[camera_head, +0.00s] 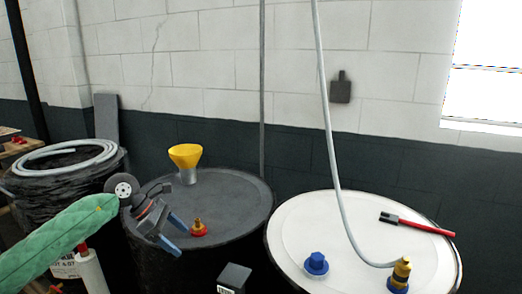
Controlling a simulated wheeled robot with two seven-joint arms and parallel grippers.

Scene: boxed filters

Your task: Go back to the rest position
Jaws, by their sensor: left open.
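My left arm comes in from the left in a green sleeve. My left gripper (178,233) is open and empty, its blue-tipped fingers pointing down and right in front of the dark drum (240,190). It is close to a red and brass fitting (198,229) on that drum's lid; I cannot tell if they touch. My right gripper is not in view.
A yellow funnel (186,157) stands on the dark drum. The white drum (300,225) on the right bears a blue cap (316,263), a brass fitting (401,272) with a hose (332,150), and a red-handled tool (425,226). A coiled hose (60,152) lies at left.

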